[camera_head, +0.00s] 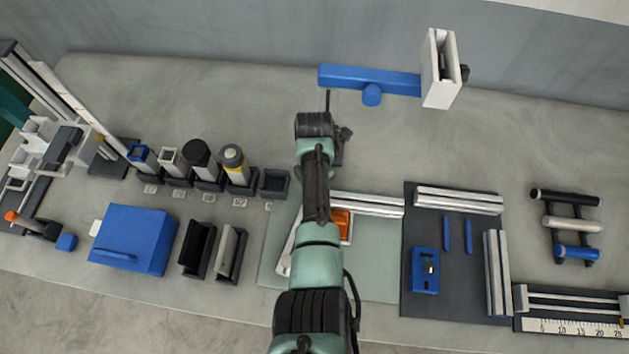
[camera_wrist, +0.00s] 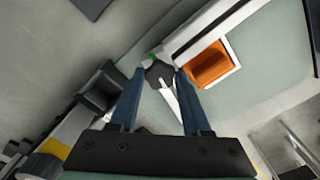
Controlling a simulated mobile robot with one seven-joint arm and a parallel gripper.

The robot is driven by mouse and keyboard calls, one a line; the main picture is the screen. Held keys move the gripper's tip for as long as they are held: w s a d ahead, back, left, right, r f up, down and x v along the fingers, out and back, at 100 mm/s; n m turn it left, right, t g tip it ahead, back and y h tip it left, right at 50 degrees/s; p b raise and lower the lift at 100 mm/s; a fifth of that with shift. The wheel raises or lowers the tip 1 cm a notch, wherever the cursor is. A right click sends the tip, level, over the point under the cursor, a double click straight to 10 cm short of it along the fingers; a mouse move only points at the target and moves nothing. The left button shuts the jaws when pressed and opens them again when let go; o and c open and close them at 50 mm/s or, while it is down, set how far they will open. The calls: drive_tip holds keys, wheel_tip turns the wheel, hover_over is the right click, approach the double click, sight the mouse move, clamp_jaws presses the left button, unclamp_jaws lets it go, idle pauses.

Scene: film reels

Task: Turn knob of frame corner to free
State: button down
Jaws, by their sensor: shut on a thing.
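The frame corner lies on a pale green mat (camera_head: 375,275). A silver upper rail (camera_head: 368,205) and a left rail (camera_head: 289,247) run toward it; my arm covers the corner itself in the head view. In the wrist view, the dark knob (camera_wrist: 158,73) sits where the white rail (camera_wrist: 205,27) meets the other rail (camera_wrist: 169,95). A small green mark (camera_wrist: 152,57) shows beside the knob. My gripper (camera_wrist: 160,72) has its two blue fingers closed on the knob's sides. The fingertips are hidden in the head view.
An orange block (camera_head: 340,226) in a white holder sits inside the corner, close to my fingers; it also shows in the wrist view (camera_wrist: 209,63). Black holders (camera_head: 274,183) stand to the left. A dark mat (camera_head: 450,290) with rails lies right. Open table lies behind.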

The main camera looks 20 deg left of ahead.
drive_tip(key=shift+a+r, duration=0.1)
idle(0.4)
drive_tip(key=shift+c, duration=1.8)
unclamp_jaws()
wheel_tip(320, 180, up, 13)
drive_tip(key=b, duration=0.1)
drive_tip(key=shift+b, duration=0.3)
